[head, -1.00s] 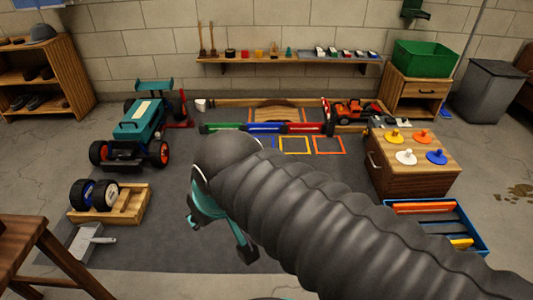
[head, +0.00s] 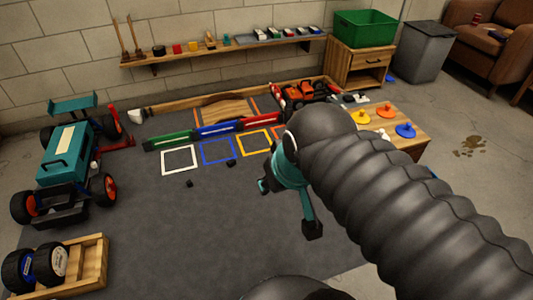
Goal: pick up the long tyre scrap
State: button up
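Two small dark scraps lie on the grey mat. One scrap (head: 189,183) is below the white square outline, and the other scrap (head: 231,162) is at the lower edge of the blue outline. Both are too small to tell which is the long tyre scrap. My gripper (head: 288,208), teal with dark fingertips, is over the mat to the right of both scraps. Its fingers are spread apart with nothing visible between them. My dark ribbed arm hides the mat's right side.
A teal racecar (head: 65,165) stands at left, above a wooden tray (head: 94,262) with wheels. Coloured barriers (head: 217,130) stand behind the floor outlines. The middle of the mat is mostly clear.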

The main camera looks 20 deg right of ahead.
aim_at(232, 162)
jog(key=u, duration=0.45)
jog(key=k, duration=0.55)
jog(key=z, duration=0.35)
jog(key=i, duration=1.55)
jog(key=u, duration=0.85)
